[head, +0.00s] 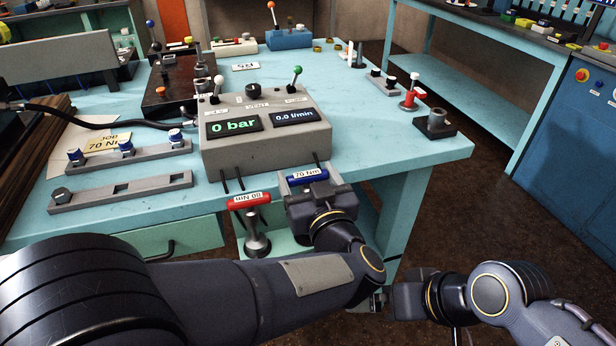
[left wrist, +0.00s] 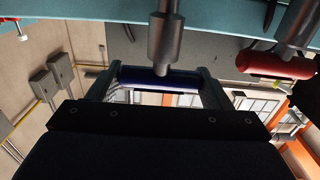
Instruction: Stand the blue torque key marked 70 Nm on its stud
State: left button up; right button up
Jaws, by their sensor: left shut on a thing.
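The blue torque key (head: 309,175), labelled 70 Nm, is at the bench's front edge, right of the red key. My left gripper (head: 306,182) is shut on its blue bar. In the left wrist view the blue bar (left wrist: 150,82) lies between the two fingers, and a steel shaft with a thicker socket (left wrist: 166,40) runs from its middle. In the head view my gripper hides that shaft. A dark block with a short upright post (head: 436,120) stands at the bench's right end; I cannot tell which post is the key's stud.
A red key (head: 249,200) with a steel socket hangs close left of my left gripper. A grey console (head: 265,150) reading 0 bar stands behind. Grey bars (head: 120,192) and a JOB 70 Nm card (head: 106,142) lie left.

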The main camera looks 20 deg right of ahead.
pick_arm(q)
jog(key=shift+r+p, duration=0.1)
jog(key=shift+p, duration=0.55)
pick_arm(e)
jog(key=shift+r, duration=0.65)
dwell(0.4)
pick_arm(q)
jog(key=shift+f+b, duration=1)
jog(key=shift+f, duration=0.6)
pick_arm(e)
jog(key=shift+f, duration=0.9)
pick_arm(q)
jog(key=o, duration=1.6)
jog(key=shift+s, duration=0.1)
